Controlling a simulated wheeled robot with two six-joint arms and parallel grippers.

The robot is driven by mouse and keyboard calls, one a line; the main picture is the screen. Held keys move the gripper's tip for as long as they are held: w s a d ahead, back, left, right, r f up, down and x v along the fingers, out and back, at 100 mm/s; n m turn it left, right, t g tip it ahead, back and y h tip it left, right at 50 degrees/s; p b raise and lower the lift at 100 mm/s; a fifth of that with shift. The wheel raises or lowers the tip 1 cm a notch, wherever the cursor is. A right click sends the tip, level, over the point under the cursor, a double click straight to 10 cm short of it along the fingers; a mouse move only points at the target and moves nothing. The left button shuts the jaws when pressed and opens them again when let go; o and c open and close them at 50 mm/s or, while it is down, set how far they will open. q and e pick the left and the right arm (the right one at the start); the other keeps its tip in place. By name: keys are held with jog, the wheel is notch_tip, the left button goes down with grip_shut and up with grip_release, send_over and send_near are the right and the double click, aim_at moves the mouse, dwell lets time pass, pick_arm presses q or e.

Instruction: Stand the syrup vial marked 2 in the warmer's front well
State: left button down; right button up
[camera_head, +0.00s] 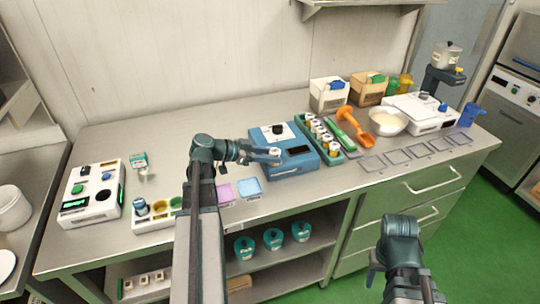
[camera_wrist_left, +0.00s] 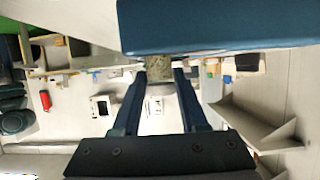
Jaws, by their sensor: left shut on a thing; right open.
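My left gripper (camera_head: 272,154) is shut on a small vial (camera_wrist_left: 158,68), at the front left of a blue box (camera_head: 268,138) with a knob and dark display, which looks like the warmer. The vial's pale top shows between the fingertips in the head view; its number cannot be read. In the left wrist view the blue box (camera_wrist_left: 220,25) fills the top, close to the vial. Whether the vial touches the box or a well is hidden. My right gripper (camera_head: 374,272) is open, low at the right in front of the counter. Several capped vials (camera_head: 322,135) stand in a green rack.
The green rack (camera_head: 352,155) is right of the blue box. An orange scoop (camera_head: 352,125) and a white bowl (camera_head: 387,122) lie further right. A white block with coloured wells (camera_head: 157,222) stands further left.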

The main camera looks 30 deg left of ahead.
pick_arm(q)
jog(key=shift+f+b, duration=0.65)
dwell(0.6)
jog(key=c, duration=0.7)
grip_release()
jog(key=p+v, duration=0.4)
jog(key=v, duration=0.7)
jog(key=shift+r, duration=0.1)
dwell(0.4)
